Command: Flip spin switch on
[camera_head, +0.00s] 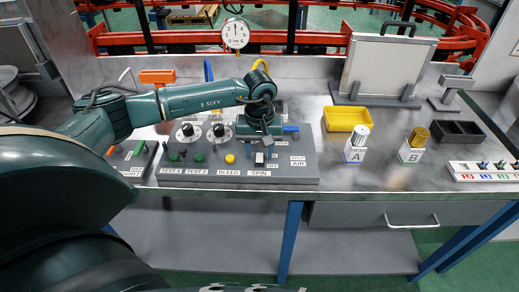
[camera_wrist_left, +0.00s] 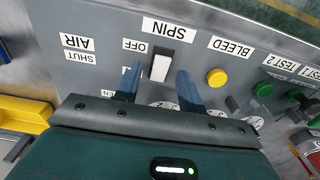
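The white spin switch (camera_wrist_left: 160,68) sits on the grey control panel (camera_wrist_left: 105,22), under the SPIN label (camera_wrist_left: 168,30) and beside the OFF label (camera_wrist_left: 135,45) in the left wrist view. In the head view the switch (camera_head: 259,158) shows small just above the SPIN label. My left gripper (camera_wrist_left: 158,84) is open, with one blue finger on each side of the switch. Gaps show between the switch and both fingers. The gripper (camera_head: 262,147) points down over the panel in the head view. I cannot tell which way the switch is set. My right gripper is not in view.
A yellow bleed button (camera_wrist_left: 217,77) and green test buttons (camera_wrist_left: 263,89) lie near the switch. A pressure gauge (camera_head: 235,35) stands behind the panel. A yellow bin (camera_head: 346,119), bottle A (camera_head: 357,147) and bottle B (camera_head: 413,147) stand to the right on the steel bench.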

